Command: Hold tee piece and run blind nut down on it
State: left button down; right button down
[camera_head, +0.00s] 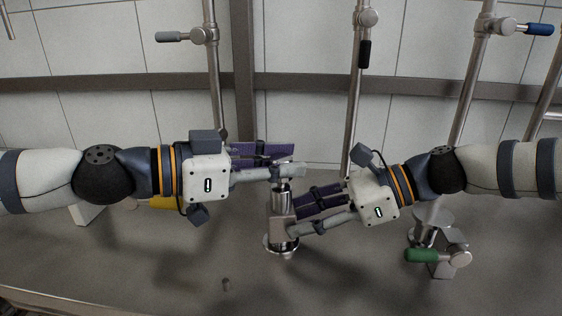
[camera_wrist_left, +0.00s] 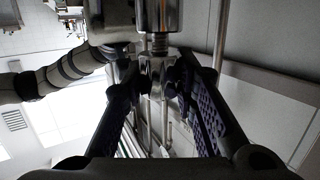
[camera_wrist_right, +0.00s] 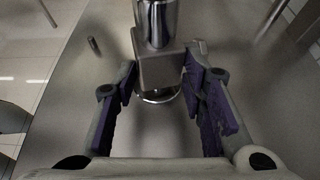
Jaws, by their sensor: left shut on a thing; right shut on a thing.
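The tee piece (camera_head: 282,207) is a shiny metal upright body with a cylinder on top and a round flange at its foot. My right gripper (camera_head: 305,215) is shut on its lower body. The squared part (camera_wrist_right: 160,70) sits between the fingertips in the right wrist view. My left gripper (camera_head: 287,170) is above it, shut on the blind nut (camera_wrist_left: 152,76), a small shiny piece mostly hidden by the fingers in the head view. In the left wrist view a short threaded length (camera_wrist_left: 160,42) shows between nut and tee piece (camera_wrist_left: 158,14).
A green-handled valve (camera_head: 422,255) stands to the right on the grey worktop (camera_head: 180,265). Vertical pipes (camera_head: 355,100) run along the tiled wall behind. The front left of the worktop is mostly clear.

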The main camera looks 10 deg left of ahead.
pick_arm(q)
jog(key=shift+f+g, duration=0.1)
jog(key=shift+g, duration=0.2)
jog(key=shift+m+g+h, duration=0.5)
jog(key=shift+m+g, duration=0.1)
jog(key=shift+m, duration=0.2)
jog(key=shift+m+g+h, duration=0.4)
jog(key=shift+m+g, duration=0.5)
jog(key=shift+g, duration=0.3)
jog(key=shift+w+d+m+g+h, duration=0.1)
jog(key=shift+m+g+h, duration=0.2)
jog(key=shift+m+g, duration=1.3)
jog(key=shift+g, duration=0.7)
jog(key=m+g, duration=0.2)
jog(key=g, duration=0.1)
jog(key=shift+m+g, duration=0.3)
jog(key=shift+m+g+y, duration=0.3)
jog(key=shift+g+y, duration=0.1)
jog(key=shift+g, duration=0.2)
